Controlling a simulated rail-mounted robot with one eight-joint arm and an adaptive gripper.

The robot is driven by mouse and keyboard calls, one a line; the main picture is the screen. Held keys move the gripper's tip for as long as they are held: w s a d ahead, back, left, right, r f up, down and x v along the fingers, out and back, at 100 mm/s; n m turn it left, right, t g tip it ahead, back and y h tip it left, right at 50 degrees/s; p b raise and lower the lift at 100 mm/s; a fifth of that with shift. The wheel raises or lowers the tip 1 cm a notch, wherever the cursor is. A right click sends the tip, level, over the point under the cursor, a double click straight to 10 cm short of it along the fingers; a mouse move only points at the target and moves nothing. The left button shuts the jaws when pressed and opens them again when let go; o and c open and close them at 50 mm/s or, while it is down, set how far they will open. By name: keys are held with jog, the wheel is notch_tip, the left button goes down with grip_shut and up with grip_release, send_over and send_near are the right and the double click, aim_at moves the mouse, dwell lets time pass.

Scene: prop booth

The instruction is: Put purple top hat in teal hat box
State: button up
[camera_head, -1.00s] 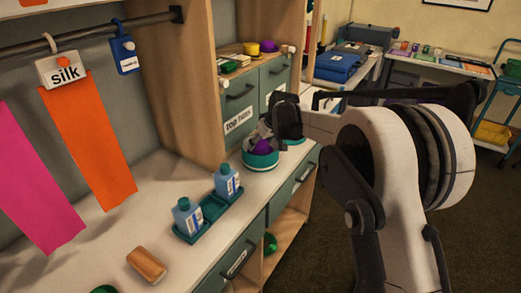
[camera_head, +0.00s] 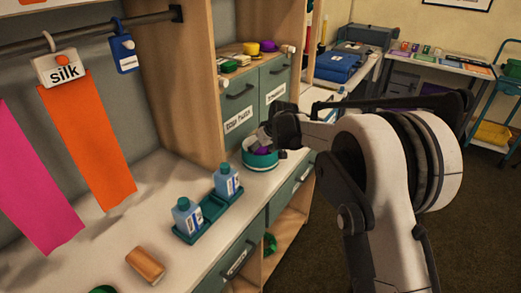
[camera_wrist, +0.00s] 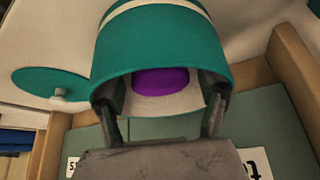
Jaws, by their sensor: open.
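The teal hat box (camera_head: 259,153) stands open on the counter, at the foot of the wooden divider. It also fills the upper middle of the wrist view (camera_wrist: 165,38). The purple top hat (camera_wrist: 161,81) lies inside the box; only a purple patch of it shows there and in the head view (camera_head: 263,150). My gripper (camera_wrist: 165,118) is open at the box's mouth, with its fingers apart at either side of the opening. In the wrist view the purple patch lies beyond the fingertips, apart from them. A teal lid (camera_wrist: 50,88) lies beside the box.
Two blue bottles (camera_head: 187,217) stand in a teal tray (camera_head: 209,214) on the counter, left of the box. A brown brush-like block (camera_head: 146,264) lies nearer. Labelled drawers (camera_head: 238,110) rise behind the box. Orange (camera_head: 88,140) and pink (camera_head: 35,180) cloths hang at the left.

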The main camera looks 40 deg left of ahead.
jog(key=shift+r, duration=0.1)
jog(key=shift+r, duration=0.25)
jog(key=v, duration=1.1)
jog(key=shift+d+r+p, duration=0.25)
jog(key=shift+r+p, duration=0.05)
jog(key=shift+p, duration=0.1)
